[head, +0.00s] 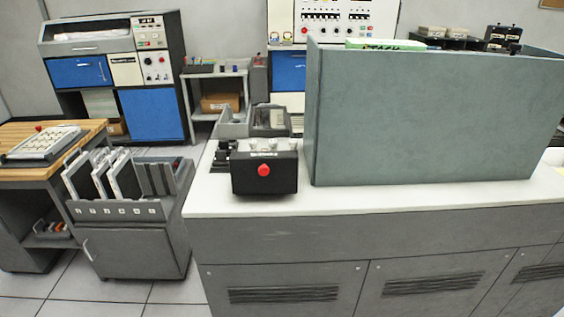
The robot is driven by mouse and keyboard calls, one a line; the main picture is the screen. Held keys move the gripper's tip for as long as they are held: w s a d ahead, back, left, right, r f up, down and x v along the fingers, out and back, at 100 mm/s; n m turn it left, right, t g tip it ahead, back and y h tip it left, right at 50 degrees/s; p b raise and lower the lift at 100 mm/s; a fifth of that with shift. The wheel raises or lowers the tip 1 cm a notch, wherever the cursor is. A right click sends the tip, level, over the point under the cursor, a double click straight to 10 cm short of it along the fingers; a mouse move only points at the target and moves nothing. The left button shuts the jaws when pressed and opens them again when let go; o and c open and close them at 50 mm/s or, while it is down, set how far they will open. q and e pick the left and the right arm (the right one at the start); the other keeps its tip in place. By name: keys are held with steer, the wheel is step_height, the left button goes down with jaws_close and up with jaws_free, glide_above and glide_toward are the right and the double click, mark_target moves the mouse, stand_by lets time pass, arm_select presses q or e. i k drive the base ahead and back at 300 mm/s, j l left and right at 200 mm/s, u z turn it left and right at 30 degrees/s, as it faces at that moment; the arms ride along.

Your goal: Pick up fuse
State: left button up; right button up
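No fuse can be made out for certain. A black box (264,173) with a red button (263,170) on its front stands on the white counter (245,205). Several small pale pieces (264,145) sit along its top; I cannot tell whether any of them is a fuse. Dark small parts (221,156) lie just left of the box, too small to name. Neither of my grippers is in view.
A tall grey-green panel (430,120) stands on the counter right of the box and hides what is behind it. A grey open bin (235,122) sits behind the box.

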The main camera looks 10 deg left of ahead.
mark_target(293, 143)
steer(key=j+z, duration=0.3)
steer(key=j, duration=0.65)
steer(key=j+z, duration=0.4)
steer(key=j, duration=0.25)
steer(key=j+z, duration=0.4)
steer(key=j, duration=0.3)
steer(key=j+z, duration=0.4)
steer(key=j, duration=0.25)
steer(key=j+z, duration=0.2)
steer(key=j, duration=0.3)
steer(key=k+j+z, duration=0.25)
steer(key=j, duration=0.25)
steer(key=i+j, duration=0.1)
steer(key=j, duration=0.3)
steer(key=i+j, duration=0.1)
steer(key=j, duration=0.35)
